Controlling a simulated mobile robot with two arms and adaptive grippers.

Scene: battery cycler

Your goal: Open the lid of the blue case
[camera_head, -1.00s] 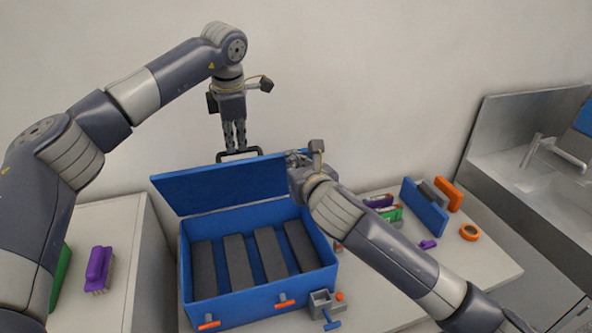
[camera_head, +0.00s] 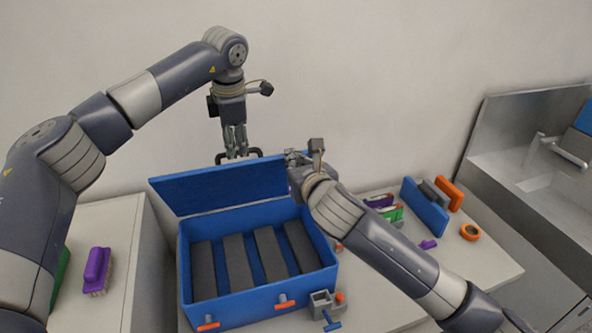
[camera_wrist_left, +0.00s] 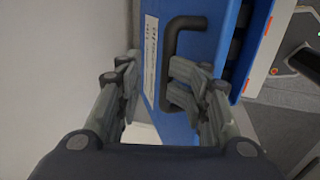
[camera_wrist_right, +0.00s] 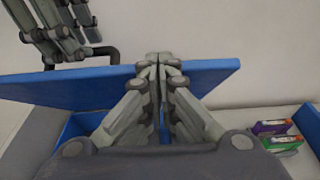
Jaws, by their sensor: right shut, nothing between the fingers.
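The blue case (camera_head: 260,303) stands on the bench with its lid (camera_head: 220,187) raised and tilted up at the back. Several dark slabs lie inside. My left gripper (camera_head: 236,155) points down at the lid's upper edge beside the black handle (camera_head: 257,152). In the left wrist view its fingers (camera_wrist_left: 158,80) are apart, with the lid's outer face and handle (camera_wrist_left: 168,60) between or below them; contact is unclear. My right gripper (camera_head: 292,157) is at the lid's upper right corner. In the right wrist view its fingertips (camera_wrist_right: 159,60) are together at the lid's edge, holding nothing.
Orange-tipped latches (camera_head: 285,303) are on the case front, beside a small grey clamp-like part (camera_head: 324,303). A blue holder (camera_head: 425,207) and an orange ring (camera_head: 469,232) sit to the right. A wall is close behind.

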